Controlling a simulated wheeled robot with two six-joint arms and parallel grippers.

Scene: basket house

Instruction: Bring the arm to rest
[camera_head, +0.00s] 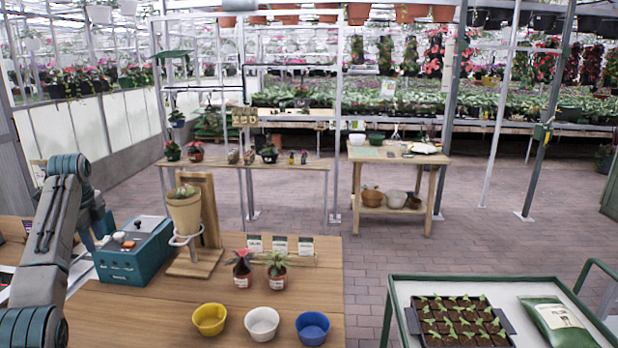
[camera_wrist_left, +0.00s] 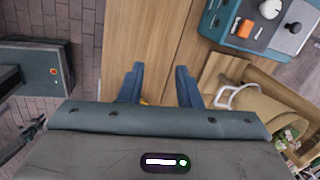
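My left arm (camera_head: 45,235) comes in at the left of the head view, raised and bent over the wooden table (camera_head: 150,310). Its gripper is largely hidden there behind my arm, next to the teal box. In the left wrist view the left gripper (camera_wrist_left: 160,86) has its two blue-grey fingers well apart, with wood behind them. It is open and I see nothing held. A small bit of yellow shows low between the fingers; I cannot tell what it is. My right gripper is not in view.
The teal box (camera_head: 135,255) and a wooden stand (camera_head: 207,262) with a potted plant (camera_head: 185,210) are close to my left arm. Yellow (camera_head: 209,319), white (camera_head: 262,323) and blue (camera_head: 312,328) bowls line the table front. A cart (camera_head: 405,283) with a seedling tray stands right.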

